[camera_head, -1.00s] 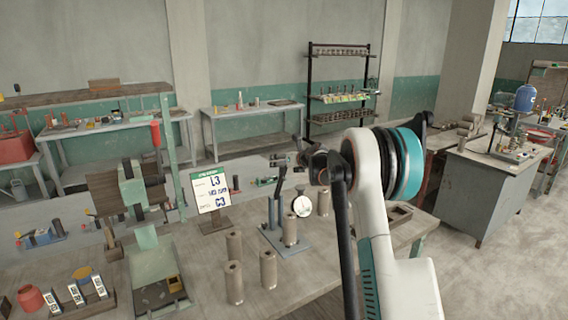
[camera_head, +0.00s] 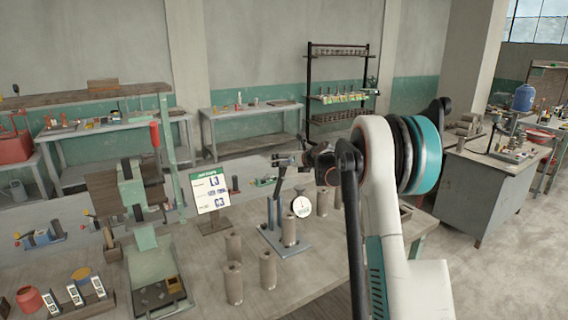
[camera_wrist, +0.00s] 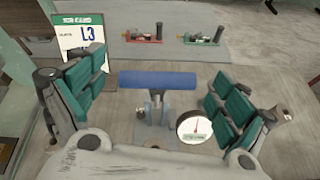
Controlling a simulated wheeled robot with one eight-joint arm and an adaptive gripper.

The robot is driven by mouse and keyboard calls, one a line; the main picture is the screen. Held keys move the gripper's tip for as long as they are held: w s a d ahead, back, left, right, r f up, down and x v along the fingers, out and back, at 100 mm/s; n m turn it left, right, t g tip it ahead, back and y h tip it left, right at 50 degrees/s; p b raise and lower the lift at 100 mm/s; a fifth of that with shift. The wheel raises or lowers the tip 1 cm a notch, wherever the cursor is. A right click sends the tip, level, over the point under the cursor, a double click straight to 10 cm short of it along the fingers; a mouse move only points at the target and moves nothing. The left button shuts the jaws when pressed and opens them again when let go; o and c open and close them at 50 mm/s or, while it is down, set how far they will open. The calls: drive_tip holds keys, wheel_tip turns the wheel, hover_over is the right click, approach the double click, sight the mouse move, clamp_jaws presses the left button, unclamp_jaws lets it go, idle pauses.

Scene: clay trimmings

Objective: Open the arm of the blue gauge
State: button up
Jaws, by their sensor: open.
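The blue gauge stands on the bench with a grey-blue base (camera_head: 286,243) and a round white dial (camera_head: 301,207). In the wrist view its blue bar (camera_wrist: 157,79) lies crosswise near the middle, with the dial (camera_wrist: 194,127) below right. My gripper (camera_wrist: 156,75) is open, its green-padded fingers apart to the left and right of the bar; no contact shows. In the head view my gripper (camera_head: 287,160) is above the gauge; its fingers are small there. A brown clay cylinder (camera_head: 289,230) stands at the gauge.
Several more clay cylinders (camera_head: 234,284) stand on the bench. A sign (camera_head: 210,192) stands left of the gauge, and a green machine (camera_head: 150,250) is farther left. In the wrist view, red-based (camera_wrist: 143,40) and green-based (camera_wrist: 203,42) devices lie beyond the gauge.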

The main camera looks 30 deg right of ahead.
drive_tip(key=v, duration=0.8)
drive_tip(key=shift+s+a, duration=0.1)
drive_tip(key=shift+s, duration=0.05)
drive_tip(key=s+a+r+n+g+b, duration=0.1)
drive_tip(key=s+a+n+b, duration=0.1)
drive_tip(key=s+a+n, duration=0.55)
drive_tip(key=s+a+r+n+g+y+b, duration=0.1)
drive_tip(key=s+a+r+n, duration=0.15)
drive_tip(key=a+n, duration=0.85)
drive_tip(key=s+a+r+n+g+b, duration=0.15)
drive_tip(key=s+a+n, duration=0.35)
drive_tip(key=a, duration=0.9)
drive_tip(key=s+f+n+g+b, duration=0.1)
drive_tip(key=s+f+n, duration=0.3)
drive_tip(key=s, duration=0.6)
drive_tip(key=s+f+n+h+b, duration=0.1)
drive_tip(key=s+f+n, duration=0.4)
drive_tip(key=s, duration=0.5)
drive_tip(key=s+f+n+g+b, duration=0.1)
drive_tip(key=s+f+n, duration=0.4)
drive_tip(key=s+f, duration=0.3)
drive_tip(key=shift+s+a+f+g, duration=0.25)
drive_tip(key=shift+s+f+g, duration=0.1)
drive_tip(key=shift+s, duration=0.65)
